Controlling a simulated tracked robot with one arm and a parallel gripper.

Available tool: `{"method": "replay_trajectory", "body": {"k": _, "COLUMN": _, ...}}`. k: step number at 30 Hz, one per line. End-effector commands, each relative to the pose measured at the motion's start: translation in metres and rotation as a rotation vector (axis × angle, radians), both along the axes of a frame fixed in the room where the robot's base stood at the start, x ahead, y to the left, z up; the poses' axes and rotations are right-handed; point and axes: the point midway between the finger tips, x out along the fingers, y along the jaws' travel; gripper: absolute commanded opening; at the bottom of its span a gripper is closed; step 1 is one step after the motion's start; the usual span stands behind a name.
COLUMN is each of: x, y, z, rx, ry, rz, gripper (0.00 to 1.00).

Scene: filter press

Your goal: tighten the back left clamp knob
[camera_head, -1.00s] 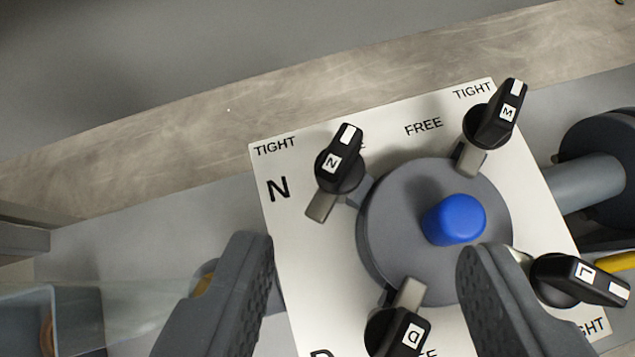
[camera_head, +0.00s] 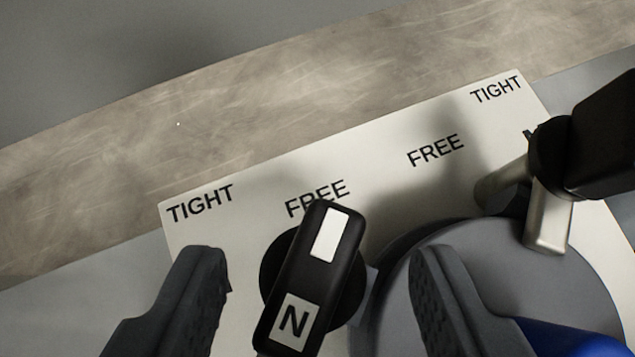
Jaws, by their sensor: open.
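The black knob marked N (camera_head: 310,280) stands at the back left of the white plate (camera_head: 400,190). Its white stripe end points up toward the FREE label (camera_head: 318,197); the TIGHT label (camera_head: 200,203) is to its left. My gripper (camera_head: 320,290) is open, with one dark finger to the left of the knob and the other to the right. Both fingers look apart from the knob. The knob's lower end reaches the picture's bottom edge, and the metal clamp arm below it is hidden.
The grey round cover (camera_head: 490,260) with a blue knob (camera_head: 570,338) lies to the right, close behind the right finger. Another black clamp knob (camera_head: 600,140) stands at the back right. A stone-like strip (camera_head: 250,120) runs behind the plate.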

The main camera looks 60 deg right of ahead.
Motion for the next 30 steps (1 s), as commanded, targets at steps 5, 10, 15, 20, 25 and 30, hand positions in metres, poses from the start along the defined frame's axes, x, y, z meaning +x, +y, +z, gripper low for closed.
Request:
{"method": "replay_trajectory", "body": {"k": 5, "x": 0.007, "y": -0.011, "z": -0.011, "rx": 0.000, "ry": -0.002, "rz": 0.001, "gripper": 0.50}}
{"method": "replay_trajectory", "body": {"k": 10, "x": 0.009, "y": -0.014, "z": -0.015, "rx": -0.001, "ry": -0.002, "rz": 0.001, "gripper": 0.50}}
{"method": "replay_trajectory", "body": {"k": 15, "x": 0.009, "y": -0.014, "z": -0.015, "rx": -0.001, "ry": -0.003, "rz": 0.002, "gripper": 0.50}}
{"method": "replay_trajectory", "body": {"k": 20, "x": 0.009, "y": -0.014, "z": -0.015, "rx": -0.001, "ry": -0.002, "rz": 0.001, "gripper": 0.19}}
{"method": "replay_trajectory", "body": {"k": 25, "x": 0.009, "y": -0.015, "z": -0.015, "rx": -0.001, "ry": -0.002, "rz": -0.001, "gripper": 0.00}}
{"method": "replay_trajectory", "body": {"k": 30, "x": 0.008, "y": -0.016, "z": -0.016, "rx": -0.001, "ry": -0.001, "rz": 0.000, "gripper": 0.00}}
